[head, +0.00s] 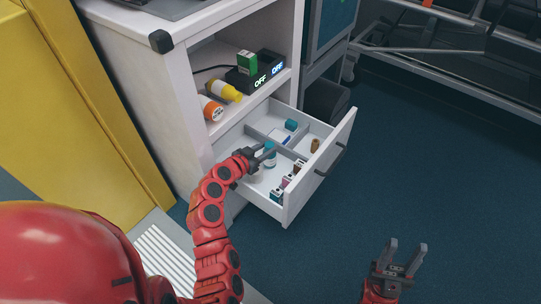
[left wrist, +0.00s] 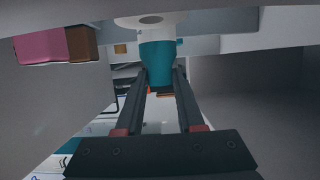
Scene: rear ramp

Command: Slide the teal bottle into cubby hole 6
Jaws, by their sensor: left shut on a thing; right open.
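The teal bottle (head: 270,147) has a white part and is at the open drawer's front left compartment in the head view. It also shows in the left wrist view (left wrist: 157,62), its teal part between the two fingers and its white part beyond. My left gripper (head: 266,153) is shut on it. I cannot tell whether the bottle touches the drawer floor. My right gripper (head: 407,248) is open and empty, low at the right, well away from the drawer. No cubby hole numbers are readable, so I cannot tell which is hole 6.
The white drawer (head: 322,163) is pulled out, with grey dividers and several small boxes and bottles. A brown bottle (head: 315,145) stands in its right part. The shelf above holds a yellow bottle (head: 226,91), an orange-and-white bottle (head: 211,108) and a green box (head: 247,65). Blue floor at right is clear.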

